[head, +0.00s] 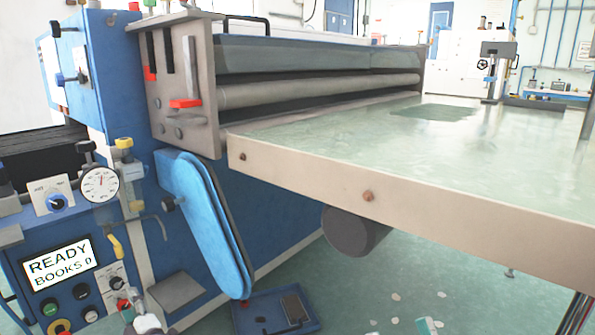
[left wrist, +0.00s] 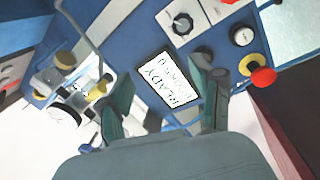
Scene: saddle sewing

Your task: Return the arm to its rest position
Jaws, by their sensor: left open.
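My left gripper (left wrist: 162,88) shows in the left wrist view with its two dark green fingers spread apart and nothing between them. Beyond them is the blue control panel with a small screen (left wrist: 168,80). In the head view, a small pale part of the left gripper (head: 143,312) seems to show at the bottom edge, in front of the panel's lower buttons. The panel screen (head: 59,263) reads "READY BOOKS 0". My right gripper is not in view.
The sewing machine has rollers (head: 320,88) and a pale table (head: 470,150) reaching right. A blue lever cover (head: 205,222) hangs beside the panel, near a gauge (head: 100,184). A blue foot pedal base (head: 275,312) and pale scraps lie on the green floor. A red knob (left wrist: 263,78) sticks out from the panel.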

